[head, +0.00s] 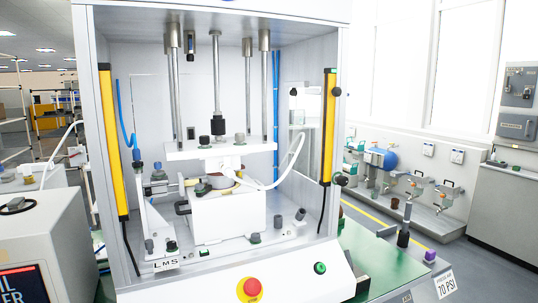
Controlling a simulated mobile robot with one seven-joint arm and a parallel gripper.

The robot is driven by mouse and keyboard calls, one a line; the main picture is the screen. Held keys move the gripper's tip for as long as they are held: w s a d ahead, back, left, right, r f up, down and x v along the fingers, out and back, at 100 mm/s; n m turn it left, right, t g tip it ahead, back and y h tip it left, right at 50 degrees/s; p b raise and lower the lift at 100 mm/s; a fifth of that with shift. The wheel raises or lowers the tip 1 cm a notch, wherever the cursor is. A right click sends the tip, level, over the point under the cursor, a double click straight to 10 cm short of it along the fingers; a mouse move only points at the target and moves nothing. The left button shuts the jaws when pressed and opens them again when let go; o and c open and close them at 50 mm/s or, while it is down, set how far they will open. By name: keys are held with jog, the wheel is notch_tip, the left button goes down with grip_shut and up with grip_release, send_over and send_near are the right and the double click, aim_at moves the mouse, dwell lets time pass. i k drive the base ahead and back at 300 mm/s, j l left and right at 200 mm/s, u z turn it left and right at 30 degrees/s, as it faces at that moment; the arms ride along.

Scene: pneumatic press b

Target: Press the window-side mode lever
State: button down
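The windows are on the right, so the window side is the right side of the press (216,80). There, an upright grey lever with a dark lower part (405,225) stands on the green bench (362,243). I cannot tell for certain that this is the mode lever. A purple knob (430,256) sits to its right, above a 70 PSI label (446,284). Two dark round knobs, one upper (337,91) and one lower (341,181), are on the press's right edge. My gripper is not in view.
The press front has a red button on yellow (250,288) and a green button (320,268). Yellow light bars (329,125) flank the opening. A grey box with a screen (35,250) stands at left. Floor shows between the bench and the grey cabinet (510,215).

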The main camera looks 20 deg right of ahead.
aim_at(347, 251)
jog(key=i+l+z, duration=0.4)
jog(key=l, duration=0.35)
jog(key=i+l+z, duration=0.35)
jog(key=l, duration=0.25)
jog(key=i+l+z, duration=0.4)
jog(key=i+l, duration=0.1)
jog(key=i, duration=0.05)
